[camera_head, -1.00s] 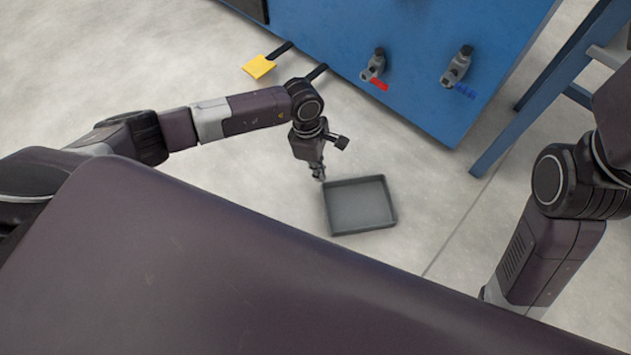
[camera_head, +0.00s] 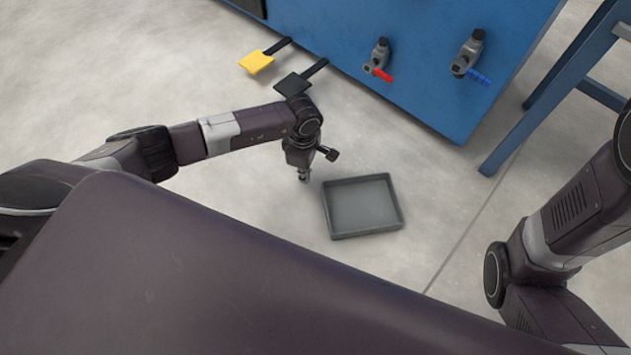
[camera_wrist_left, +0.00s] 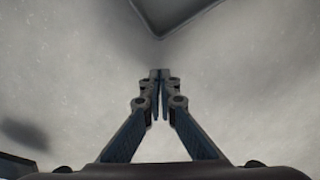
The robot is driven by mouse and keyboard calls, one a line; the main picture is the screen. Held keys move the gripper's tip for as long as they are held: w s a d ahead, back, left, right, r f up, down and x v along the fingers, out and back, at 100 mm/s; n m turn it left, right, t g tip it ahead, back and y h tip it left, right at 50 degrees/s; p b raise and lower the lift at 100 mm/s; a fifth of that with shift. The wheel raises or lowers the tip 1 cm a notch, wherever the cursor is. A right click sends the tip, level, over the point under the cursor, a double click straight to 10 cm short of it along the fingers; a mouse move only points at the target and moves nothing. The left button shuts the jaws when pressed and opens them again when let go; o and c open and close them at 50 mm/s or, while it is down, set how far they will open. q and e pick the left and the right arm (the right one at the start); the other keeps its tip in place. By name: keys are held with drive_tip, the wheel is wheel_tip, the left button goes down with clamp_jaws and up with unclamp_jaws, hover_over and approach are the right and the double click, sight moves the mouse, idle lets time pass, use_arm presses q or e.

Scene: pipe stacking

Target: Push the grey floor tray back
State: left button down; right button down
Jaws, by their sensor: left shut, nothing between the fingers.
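The grey floor tray (camera_head: 362,208) is shallow, square and empty. It lies flat on the floor in the head view, in front of the blue cabinet. My left gripper (camera_head: 305,177) points down just left of the tray's far left corner, with a small gap between them. The left wrist view shows the left gripper (camera_wrist_left: 159,75) with its fingertips together and nothing between them. A corner of the tray (camera_wrist_left: 165,32) shows at the top of that view, beyond the fingertips. My right arm is at the right edge, but its gripper is out of view.
A blue cabinet (camera_head: 400,60) stands behind the tray, with a red-handled valve (camera_head: 380,60) and a blue-handled valve (camera_head: 470,58). A yellow pedal (camera_head: 257,62) and a black pedal (camera_head: 293,84) stick out from it. A blue frame leg (camera_head: 540,110) stands right. Floor around the tray is clear.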

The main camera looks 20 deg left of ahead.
sight(329, 191)
use_arm(q)
drive_tip(key=shift+w+d+r+b, duration=0.15)
drive_tip(key=shift+d+b, duration=0.35)
drive_tip(key=shift+d, duration=1.05)
drive_tip(key=shift+d, duration=0.1)
drive_tip(key=d+p, duration=0.1)
drive_tip(key=d, duration=0.2)
drive_tip(key=shift+w+d+r, duration=0.1)
drive_tip(key=shift+d, duration=0.45)
